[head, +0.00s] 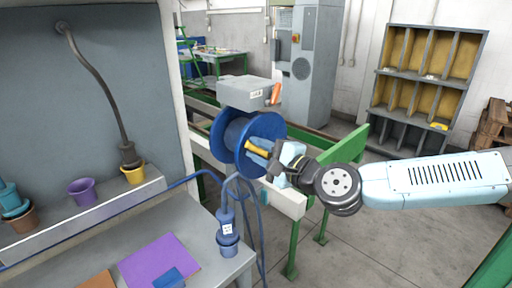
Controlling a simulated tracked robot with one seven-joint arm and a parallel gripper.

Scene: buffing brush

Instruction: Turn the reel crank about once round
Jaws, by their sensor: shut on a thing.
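A blue reel (229,136) with two round flanges stands on a light bench edge near the middle of the head view. A yellow crank handle (257,148) sticks out from the reel's near side toward the right. My gripper (271,153) comes in from the right and is shut on the crank handle. The gripper and wrist hide the handle's far end and part of the reel's right flange. A blue cable hangs below the reel.
A grey box with an orange part (250,92) sits just behind and above the reel. A shelf ledge holds several pots. Green rails stand below my arm.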

